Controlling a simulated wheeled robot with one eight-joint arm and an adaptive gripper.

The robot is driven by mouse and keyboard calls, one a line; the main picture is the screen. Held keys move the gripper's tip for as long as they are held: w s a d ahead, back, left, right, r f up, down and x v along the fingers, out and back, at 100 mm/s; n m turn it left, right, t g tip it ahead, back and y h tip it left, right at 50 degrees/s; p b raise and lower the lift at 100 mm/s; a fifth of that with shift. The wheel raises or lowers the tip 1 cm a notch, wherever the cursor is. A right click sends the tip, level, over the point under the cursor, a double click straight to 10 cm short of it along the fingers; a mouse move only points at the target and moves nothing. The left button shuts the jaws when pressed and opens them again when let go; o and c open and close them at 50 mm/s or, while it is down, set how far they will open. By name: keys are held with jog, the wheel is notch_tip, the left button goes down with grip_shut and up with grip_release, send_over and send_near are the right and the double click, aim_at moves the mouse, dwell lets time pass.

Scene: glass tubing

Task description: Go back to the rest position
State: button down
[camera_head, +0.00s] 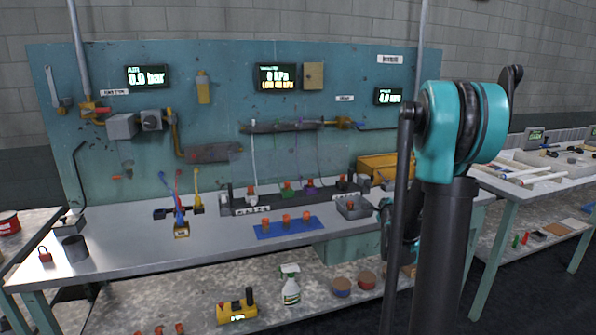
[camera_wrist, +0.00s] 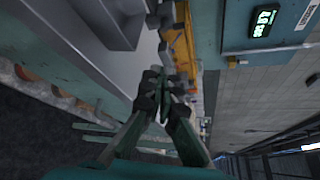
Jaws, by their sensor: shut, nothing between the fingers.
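My gripper (camera_wrist: 160,84) shows in the wrist view with its dark fingertips together and nothing between them. It is above the floor side of the bench's front edge or near it; the exact height cannot be told. In the head view my arm stands upright at right of centre. Its teal joint is at the top, and the dark links hide most of the gripper. A teal part of my arm shows beside the links near the right end of the bench.
The workbench (camera_head: 120,248) holds a blue mat (camera_head: 262,232) with orange-topped pieces, a grey tray (camera_head: 352,212) and a yellow bin (camera_head: 378,170). A teal panel (camera_head: 215,115) rises behind. A spray bottle (camera_head: 290,287) stands on the lower shelf. Another table (camera_head: 500,188) is at right.

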jog(key=s+a+f+n+g, duration=0.3)
jog(key=s+n, duration=0.5)
jog(key=s, duration=0.4)
jog(key=s+a+f+n+g+y, duration=0.1)
jog(key=s+a+f+n+g, duration=0.3)
jog(key=s+n, duration=0.4)
jog(key=s+a+f+n+g+y, duration=0.1)
jog(key=s+a+f+n+g, duration=0.2)
jog(key=s, duration=1.5)
notch_tip(320, 180, down, 4)
jog(key=a+n, duration=0.2)
jog(key=n, duration=0.3)
jog(key=shift+a+n+g, duration=0.3)
jog(key=shift+g, duration=0.1)
jog(key=shift+r, duration=0.1)
